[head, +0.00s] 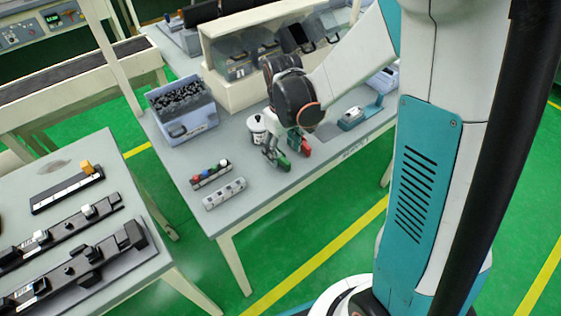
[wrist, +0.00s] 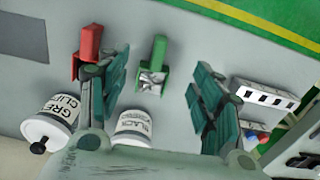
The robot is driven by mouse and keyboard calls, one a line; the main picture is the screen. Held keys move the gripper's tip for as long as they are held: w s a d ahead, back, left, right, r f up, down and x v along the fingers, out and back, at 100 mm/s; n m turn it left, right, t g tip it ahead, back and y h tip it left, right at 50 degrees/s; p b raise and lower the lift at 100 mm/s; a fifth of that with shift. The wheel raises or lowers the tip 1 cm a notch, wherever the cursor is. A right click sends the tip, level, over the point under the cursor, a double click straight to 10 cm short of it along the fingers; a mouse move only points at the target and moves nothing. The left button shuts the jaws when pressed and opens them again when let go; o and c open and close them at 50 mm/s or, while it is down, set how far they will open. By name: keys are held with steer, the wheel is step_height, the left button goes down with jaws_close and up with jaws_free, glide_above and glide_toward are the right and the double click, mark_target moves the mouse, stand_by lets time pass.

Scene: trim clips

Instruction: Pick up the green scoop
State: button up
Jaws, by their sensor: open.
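The green scoop (wrist: 153,65) lies on the grey table in the wrist view, between my two fingers and slightly beyond them. It also shows in the head view (head: 282,160), partly covered by my gripper. My gripper (wrist: 157,85) is open and empty, with one teal finger on each side of the scoop's line. In the head view my gripper (head: 283,147) is low over the table near its front edge. A red scoop (wrist: 88,48) lies left of the green one, close to the left finger and partly hidden by it.
A white strip with square holes (head: 224,194) and a rack with coloured knobs (head: 210,173) lie left. A blue bin of dark clips (head: 190,128) stands behind.

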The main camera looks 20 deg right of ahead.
mark_target(284, 159)
steer(key=f+b, duration=0.2)
steer(key=f, duration=0.3)
steer(key=shift+d, duration=0.2)
steer(key=c, duration=1.2)
